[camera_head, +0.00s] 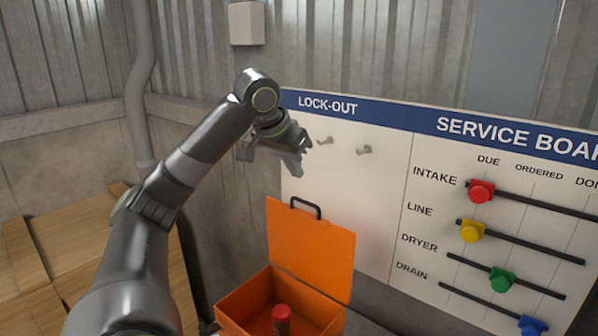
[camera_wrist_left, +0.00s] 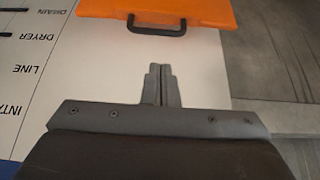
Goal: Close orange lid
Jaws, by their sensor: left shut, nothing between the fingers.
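An orange box (camera_head: 240,304) stands at the bottom centre of the head view. Its orange lid (camera_head: 311,245) is open and stands up at the back, with a dark handle (camera_head: 305,206) on its top edge. The left wrist view shows part of the lid (camera_wrist_left: 160,8) and the handle (camera_wrist_left: 157,27) at the top. My left gripper (camera_head: 297,163) is above the lid, in front of the lock-out panel, apart from the handle. Its fingers (camera_wrist_left: 161,84) are shut and empty. My right gripper is not in view.
A red-topped cylinder (camera_head: 282,316) stands in the box. A service board (camera_head: 390,170) with two hooks and several coloured sliders is behind and to the right. Wooden boxes (camera_head: 60,250) are at the left, and a pipe (camera_head: 140,80) runs up the wall.

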